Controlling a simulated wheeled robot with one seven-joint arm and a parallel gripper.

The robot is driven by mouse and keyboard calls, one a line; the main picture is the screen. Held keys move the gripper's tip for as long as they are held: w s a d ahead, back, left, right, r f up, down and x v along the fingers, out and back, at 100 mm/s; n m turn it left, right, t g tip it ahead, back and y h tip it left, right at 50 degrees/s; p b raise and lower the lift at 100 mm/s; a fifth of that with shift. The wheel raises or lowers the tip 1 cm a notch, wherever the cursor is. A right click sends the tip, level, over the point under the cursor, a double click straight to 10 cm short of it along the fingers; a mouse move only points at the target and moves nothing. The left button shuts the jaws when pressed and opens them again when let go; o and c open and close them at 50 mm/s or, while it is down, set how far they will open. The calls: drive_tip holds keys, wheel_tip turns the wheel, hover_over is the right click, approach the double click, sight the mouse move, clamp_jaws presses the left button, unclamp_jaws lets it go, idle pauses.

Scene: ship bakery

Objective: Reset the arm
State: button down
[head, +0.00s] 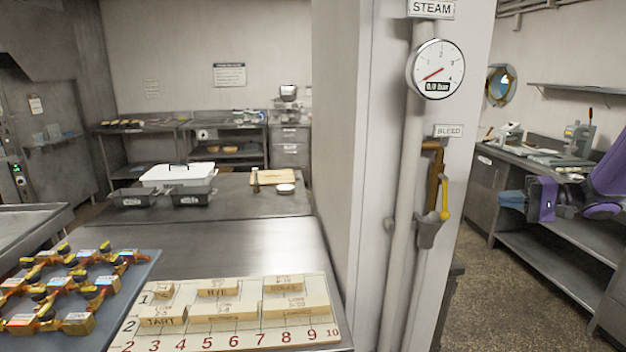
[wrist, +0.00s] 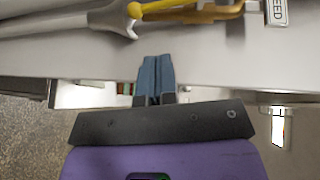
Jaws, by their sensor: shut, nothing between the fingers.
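My gripper (head: 513,199) is at the right of the head view, at the end of my purple arm, with its blue fingers pointing left toward the white column. In the wrist view my gripper (wrist: 156,70) has its two blue fingers together, with nothing between them. The fingers point toward the yellow bleed lever (wrist: 166,5) and the grey funnel (wrist: 108,18), apart from both. In the head view the yellow lever (head: 444,200) stands upright beside the pipe, above the grey funnel (head: 428,232).
A steam gauge (head: 435,69) reading 0.0 bar sits on the white column (head: 385,150). A steel counter (head: 565,180) with equipment runs behind my arm. At left, a steel table (head: 235,240) holds a numbered board (head: 225,340) and a blue tray (head: 135,285) of brass fittings.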

drive_tip(key=s+a+r+n+g+h, duration=0.1)
drive_tip(key=s+a+r+g+h, duration=0.2)
drive_tip(key=s+a, duration=0.4)
drive_tip(key=s+a+r+n+g+h, duration=0.25)
drive_tip(key=s+a+r, duration=0.2)
drive_tip(key=a, duration=0.55)
drive_tip(key=s+a+t+h, duration=0.1)
drive_tip(key=s+h, duration=0.3)
drive_tip(key=s, duration=0.5)
drive_tip(key=s+a+r+n+t+h, duration=0.1)
drive_tip(key=s+h, duration=0.3)
drive_tip(key=s, duration=0.5)
drive_tip(key=shift+s+a+r+t+h, duration=0.25)
drive_tip(key=shift+a+r+t+h, duration=0.1)
drive_tip(key=shift+a+t, duration=0.3)
drive_tip(key=shift+n, duration=0.25)
idle(0.3)
